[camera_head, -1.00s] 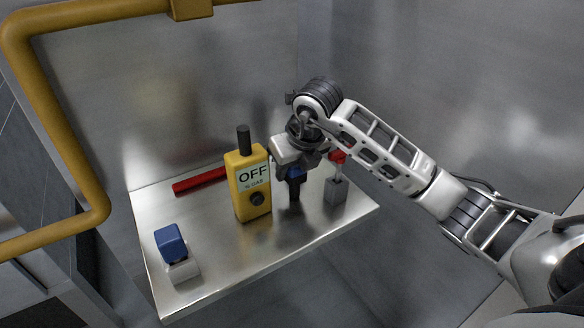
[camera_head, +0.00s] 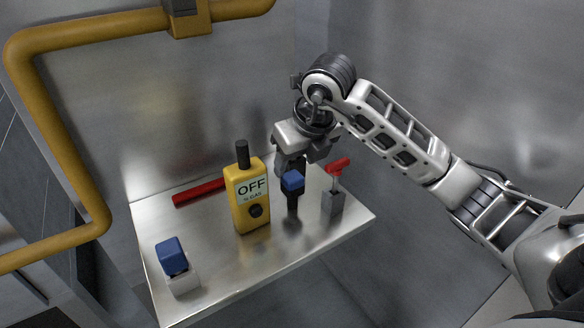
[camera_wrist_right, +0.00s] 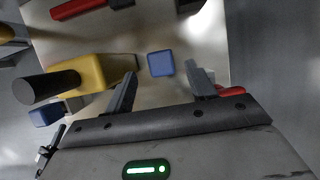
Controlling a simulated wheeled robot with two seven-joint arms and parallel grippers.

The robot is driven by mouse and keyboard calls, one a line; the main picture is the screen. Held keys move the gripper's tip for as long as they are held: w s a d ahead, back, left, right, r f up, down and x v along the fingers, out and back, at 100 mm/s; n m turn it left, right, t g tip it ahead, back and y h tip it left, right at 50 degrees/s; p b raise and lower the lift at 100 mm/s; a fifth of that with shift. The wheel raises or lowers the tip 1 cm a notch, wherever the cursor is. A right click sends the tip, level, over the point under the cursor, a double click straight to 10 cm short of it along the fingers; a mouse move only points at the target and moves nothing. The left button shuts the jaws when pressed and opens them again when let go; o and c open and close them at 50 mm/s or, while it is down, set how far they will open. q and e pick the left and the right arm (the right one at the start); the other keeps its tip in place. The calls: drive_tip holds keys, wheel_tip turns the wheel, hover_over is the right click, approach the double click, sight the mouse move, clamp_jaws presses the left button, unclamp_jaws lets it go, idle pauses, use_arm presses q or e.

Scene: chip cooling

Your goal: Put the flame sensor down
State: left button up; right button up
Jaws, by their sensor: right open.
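A black device with a blue cap (camera_head: 292,182), which appears to be the flame sensor, stands upright on the metal table (camera_head: 215,270). It is just right of the yellow gas device marked OFF (camera_head: 247,205). My right gripper (camera_head: 291,163) is open and empty, just above and behind the blue cap. In the right wrist view the blue cap (camera_wrist_right: 161,64) lies between the spread fingers, apart from both. My left gripper is not in view.
A red-handled grey block (camera_head: 334,200) stands to the right. A red bar (camera_head: 199,192) lies at the back. A blue-topped white block (camera_head: 182,280) stands at the front left. The table's middle left is clear. A yellow pipe (camera_head: 95,33) runs along the wall.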

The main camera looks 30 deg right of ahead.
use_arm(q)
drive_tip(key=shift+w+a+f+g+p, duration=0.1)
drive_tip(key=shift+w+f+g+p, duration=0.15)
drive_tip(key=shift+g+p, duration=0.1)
use_arm(e)
drive_tip(key=v, duration=0.4)
drive_tip(key=shift+s+r, duration=0.15)
drive_tip(key=shift+r, duration=0.1)
